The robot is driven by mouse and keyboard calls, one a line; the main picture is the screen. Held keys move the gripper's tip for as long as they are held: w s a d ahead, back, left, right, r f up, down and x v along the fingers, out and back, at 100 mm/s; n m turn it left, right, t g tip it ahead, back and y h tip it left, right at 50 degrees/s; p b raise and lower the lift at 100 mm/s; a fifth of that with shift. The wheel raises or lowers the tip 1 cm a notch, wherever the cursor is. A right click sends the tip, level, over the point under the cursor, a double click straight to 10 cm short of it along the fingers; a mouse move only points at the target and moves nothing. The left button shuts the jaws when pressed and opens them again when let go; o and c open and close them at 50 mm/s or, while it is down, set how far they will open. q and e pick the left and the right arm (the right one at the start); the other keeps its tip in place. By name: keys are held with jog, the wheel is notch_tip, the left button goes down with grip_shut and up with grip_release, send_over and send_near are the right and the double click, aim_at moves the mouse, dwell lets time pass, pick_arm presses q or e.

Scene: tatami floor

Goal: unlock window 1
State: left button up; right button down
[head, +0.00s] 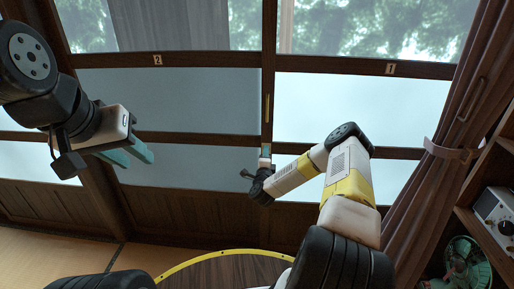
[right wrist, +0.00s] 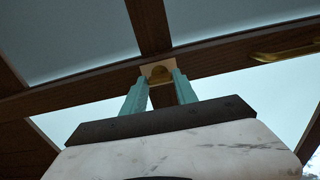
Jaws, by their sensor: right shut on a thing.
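Window 1 (head: 330,110) is the pane on the right, with a "1" plate (head: 390,69) on its dark wooden frame. My right gripper (head: 265,152) reaches up to the middle post between the two windows.
A brass pull (head: 267,108) is on the middle post above my right gripper. A brown curtain (head: 440,160) with a tieback hangs at the right. Shelves (head: 480,225) hold a radio-like box (head: 495,208) and a green fan (head: 463,262).

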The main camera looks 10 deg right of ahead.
jog(key=shift+f, duration=0.1)
jog(key=c, duration=1)
grip_release()
jog(key=shift+o, duration=0.2)
jog(key=v, duration=0.8)
